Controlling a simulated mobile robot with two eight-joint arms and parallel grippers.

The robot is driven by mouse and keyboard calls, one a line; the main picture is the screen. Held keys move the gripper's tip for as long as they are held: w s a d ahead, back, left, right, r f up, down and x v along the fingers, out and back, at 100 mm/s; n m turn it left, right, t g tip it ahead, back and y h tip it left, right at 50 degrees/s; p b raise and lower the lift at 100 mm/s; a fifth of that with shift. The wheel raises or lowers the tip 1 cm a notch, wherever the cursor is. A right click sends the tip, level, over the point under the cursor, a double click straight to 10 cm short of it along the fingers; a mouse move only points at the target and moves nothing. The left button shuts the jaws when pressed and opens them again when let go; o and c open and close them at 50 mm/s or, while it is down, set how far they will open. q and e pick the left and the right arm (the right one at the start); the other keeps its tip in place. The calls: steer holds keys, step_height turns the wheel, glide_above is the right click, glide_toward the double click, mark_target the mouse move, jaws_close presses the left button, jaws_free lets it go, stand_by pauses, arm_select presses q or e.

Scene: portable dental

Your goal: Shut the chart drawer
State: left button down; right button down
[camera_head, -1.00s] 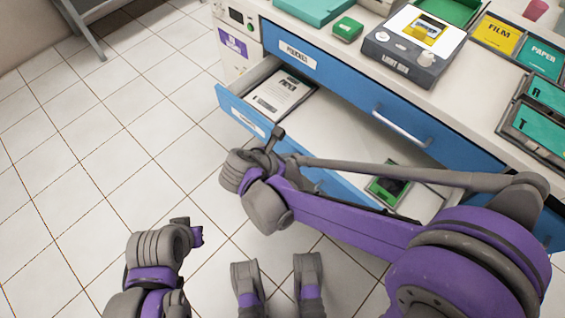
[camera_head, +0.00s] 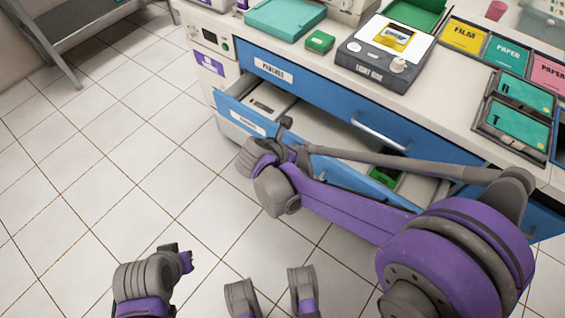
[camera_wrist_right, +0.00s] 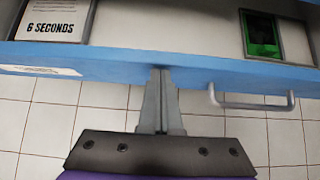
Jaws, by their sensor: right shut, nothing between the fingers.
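The lower blue-fronted drawer (camera_head: 225,104) is partly open below a shut blue drawer. Its front label is too blurred to read, so I cannot confirm it is the chart drawer. In the right wrist view its blue front (camera_wrist_right: 115,62) crosses the picture, with a grey bar handle (camera_wrist_right: 253,105) on the right. My right gripper (camera_wrist_right: 160,72) is shut and empty, its tips at the drawer front left of the handle and seemingly touching it. The right gripper (camera_head: 285,123) also shows in the head view. My left gripper (camera_head: 180,252) is low at the left, away from the drawer; its finger opening is unclear.
A printed card reading "6 SECONDS" (camera_wrist_right: 55,18) and a green-filled item (camera_wrist_right: 262,36) lie in the drawer. The light box (camera_head: 373,68), green box (camera_head: 320,41) and trays stand on the countertop.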

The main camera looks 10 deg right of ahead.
arm_select(q)
steer(key=shift+f, duration=0.3)
arm_select(e)
steer(key=w+d, duration=0.9)
steer(key=d, duration=0.2)
steer(key=shift+w, duration=0.25)
steer(key=shift+d+r, duration=0.15)
